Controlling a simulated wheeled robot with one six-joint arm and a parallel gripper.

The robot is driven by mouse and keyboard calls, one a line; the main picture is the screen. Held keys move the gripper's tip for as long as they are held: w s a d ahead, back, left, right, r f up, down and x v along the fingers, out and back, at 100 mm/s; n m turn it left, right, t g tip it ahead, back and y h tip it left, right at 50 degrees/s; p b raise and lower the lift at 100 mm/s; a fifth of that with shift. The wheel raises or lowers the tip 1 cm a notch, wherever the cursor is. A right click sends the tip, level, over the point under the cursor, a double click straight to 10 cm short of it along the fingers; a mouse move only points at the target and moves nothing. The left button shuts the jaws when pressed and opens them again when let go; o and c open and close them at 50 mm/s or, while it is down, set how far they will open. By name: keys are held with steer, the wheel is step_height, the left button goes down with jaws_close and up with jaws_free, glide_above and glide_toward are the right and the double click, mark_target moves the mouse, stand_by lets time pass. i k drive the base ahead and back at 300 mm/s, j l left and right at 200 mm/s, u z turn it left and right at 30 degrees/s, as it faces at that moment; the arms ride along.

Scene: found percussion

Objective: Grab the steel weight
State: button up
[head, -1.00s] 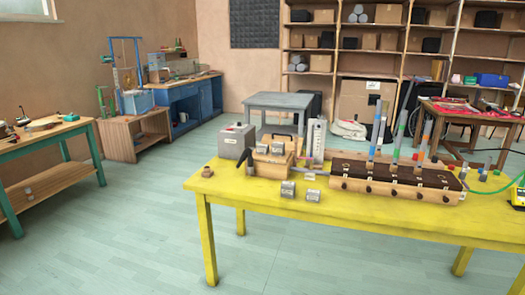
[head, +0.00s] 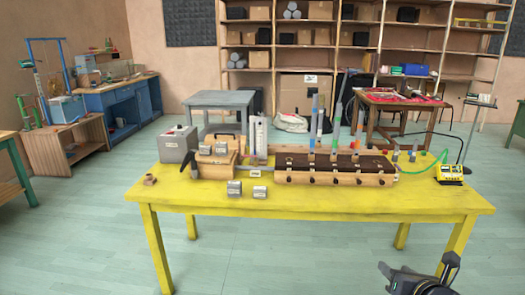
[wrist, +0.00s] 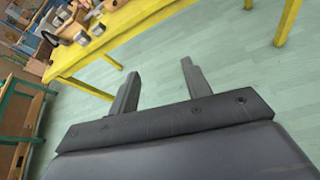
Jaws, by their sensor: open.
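Two small grey metal-looking blocks with pale labels, the left one (head: 234,188) and the right one (head: 260,192), stand near the front edge of the yellow table (head: 330,206). Two similar blocks (head: 205,149) (head: 221,148) sit on a wooden box behind them. The labels are too small to read, so I cannot tell which block is the steel weight. My gripper (head: 420,268) is open and empty at the lower right, in front of the table and well away from the blocks. In the wrist view its two fingers (wrist: 160,68) are spread over bare floor.
A long wooden rack (head: 335,178) with upright coloured tubes fills the table's middle. A grey box (head: 178,144) and a brown nut-like piece (head: 150,180) are at the left, a yellow device (head: 450,173) at the right. The floor before the table is clear.

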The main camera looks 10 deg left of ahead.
mark_target(203, 150)
steer(key=i+j, duration=0.25)
steer(key=j, duration=0.3)
steer(key=i+j+z, duration=0.1)
steer(key=i+j, duration=0.15)
steer(key=j, duration=0.3)
steer(key=i+j+z, duration=0.1)
steer(key=j, duration=0.5)
steer(key=i+j, duration=0.3)
steer(key=j, duration=0.25)
steer(key=i+j+z, duration=0.1)
steer(key=j, duration=0.5)
steer(key=i+j, duration=0.3)
steer(key=j, duration=0.3)
steer(key=i+j+z, duration=0.1)
steer(key=j, duration=0.5)
steer(key=i+j, duration=0.2)
steer(key=j, duration=0.45)
steer(key=i+z, duration=0.05)
